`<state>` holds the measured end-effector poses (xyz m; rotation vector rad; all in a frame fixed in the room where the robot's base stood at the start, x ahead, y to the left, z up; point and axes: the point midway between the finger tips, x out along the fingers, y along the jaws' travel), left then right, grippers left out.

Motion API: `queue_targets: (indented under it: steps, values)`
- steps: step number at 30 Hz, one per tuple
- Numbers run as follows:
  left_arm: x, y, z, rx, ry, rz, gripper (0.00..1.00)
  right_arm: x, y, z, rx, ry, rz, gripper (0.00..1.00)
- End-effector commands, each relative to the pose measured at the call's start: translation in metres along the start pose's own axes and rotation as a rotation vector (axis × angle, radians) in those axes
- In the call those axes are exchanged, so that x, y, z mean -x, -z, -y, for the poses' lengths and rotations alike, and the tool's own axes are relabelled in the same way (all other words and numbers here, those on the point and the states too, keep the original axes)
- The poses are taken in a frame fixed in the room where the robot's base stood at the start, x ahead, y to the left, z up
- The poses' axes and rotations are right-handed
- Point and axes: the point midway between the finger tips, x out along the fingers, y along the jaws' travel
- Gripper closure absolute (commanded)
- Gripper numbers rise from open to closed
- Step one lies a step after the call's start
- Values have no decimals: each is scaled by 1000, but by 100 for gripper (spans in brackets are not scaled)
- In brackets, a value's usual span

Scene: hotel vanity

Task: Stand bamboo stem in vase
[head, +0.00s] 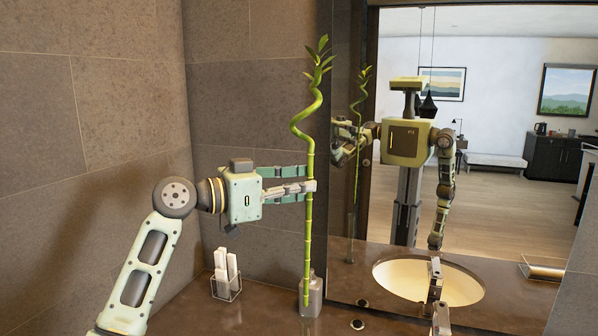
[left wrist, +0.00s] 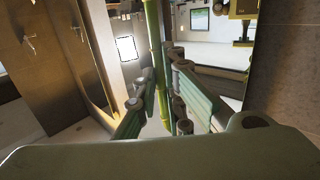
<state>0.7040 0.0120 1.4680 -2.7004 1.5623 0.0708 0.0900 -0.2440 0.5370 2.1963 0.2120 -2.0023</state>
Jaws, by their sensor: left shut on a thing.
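My left gripper (head: 312,186) is shut on the bamboo stem (head: 309,235), a tall green stalk with a spiral upper part and leaves at its top. The stem stands nearly upright in the grip. In the left wrist view the stem (left wrist: 156,50) runs between the two fingers (left wrist: 160,100). The small grey vase (head: 316,300) stands on the counter below. The stem's lower end overlaps the vase's left side in the head view and shows in front of its body. I cannot tell whether they touch. My right gripper does not show directly.
A tap (head: 441,320) stands at the lower right. Stone walls close in the left side.

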Motion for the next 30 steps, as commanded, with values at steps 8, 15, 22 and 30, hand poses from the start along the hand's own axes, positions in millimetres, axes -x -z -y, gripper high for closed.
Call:
queue_targets:
  steps: [8,15,22,30]
  values:
    - [-1,0,9,-1,14,-29,100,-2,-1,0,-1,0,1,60]
    - [-2,-19,9,-1,14,-27,100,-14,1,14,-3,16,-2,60]
    - [-3,-37,9,0,14,-27,100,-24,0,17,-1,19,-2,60]
    - [-3,-41,9,-1,14,-27,100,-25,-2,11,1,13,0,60]
